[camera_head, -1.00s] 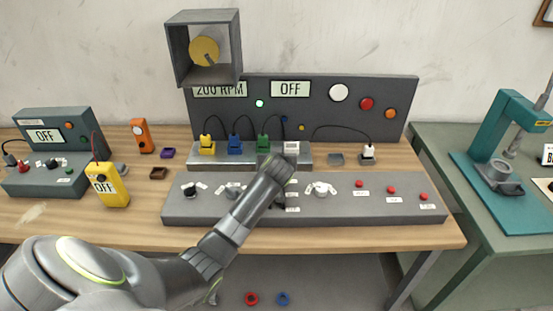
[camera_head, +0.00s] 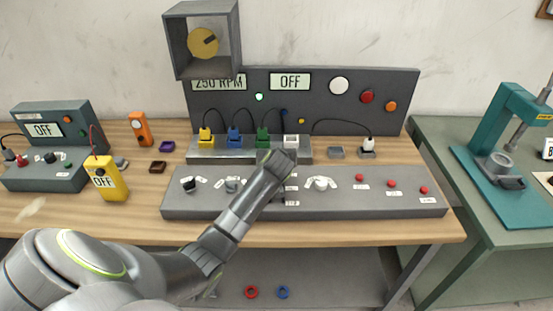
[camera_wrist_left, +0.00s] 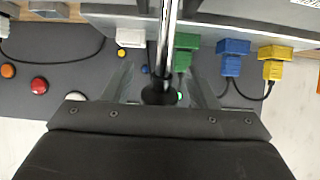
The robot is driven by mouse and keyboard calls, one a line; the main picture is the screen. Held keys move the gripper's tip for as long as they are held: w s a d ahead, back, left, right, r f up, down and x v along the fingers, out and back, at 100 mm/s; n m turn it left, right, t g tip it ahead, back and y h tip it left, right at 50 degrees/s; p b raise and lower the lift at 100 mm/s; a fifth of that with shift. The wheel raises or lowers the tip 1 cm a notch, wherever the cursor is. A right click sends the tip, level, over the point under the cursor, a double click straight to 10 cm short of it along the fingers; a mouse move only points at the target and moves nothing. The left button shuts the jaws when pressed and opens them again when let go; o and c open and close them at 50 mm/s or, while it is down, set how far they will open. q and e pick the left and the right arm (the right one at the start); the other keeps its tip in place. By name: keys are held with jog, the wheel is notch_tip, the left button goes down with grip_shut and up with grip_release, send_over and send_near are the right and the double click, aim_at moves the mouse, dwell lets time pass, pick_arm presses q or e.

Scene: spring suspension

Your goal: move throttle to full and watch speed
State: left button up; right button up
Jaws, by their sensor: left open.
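The throttle lever (camera_wrist_left: 170,35) shows in the left wrist view as a shiny metal rod ending in a black knob (camera_wrist_left: 158,94). My left gripper (camera_wrist_left: 161,86) is open, with its two fingers on either side of the knob and a gap showing on both sides. In the head view my left gripper (camera_head: 278,160) is over the middle of the grey control console (camera_head: 335,203), and my arm hides most of the lever. The speed display (camera_head: 219,83) on the back panel reads 250 RPM, its top edge partly covered. My right gripper is not in view.
The grey box with a yellow dial (camera_head: 203,43) stands above the display. Yellow (camera_head: 206,136), blue (camera_head: 235,136) and green (camera_head: 263,138) plugs and a white block (camera_head: 291,141) line the strip behind the console. Red buttons (camera_head: 391,184) sit at the console's right.

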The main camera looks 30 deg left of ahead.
pick_arm(q)
jog(key=b+v, duration=0.2)
jog(key=v, duration=1.4)
jog(key=shift+s+d, duration=0.2)
jog(key=shift+s, duration=0.2)
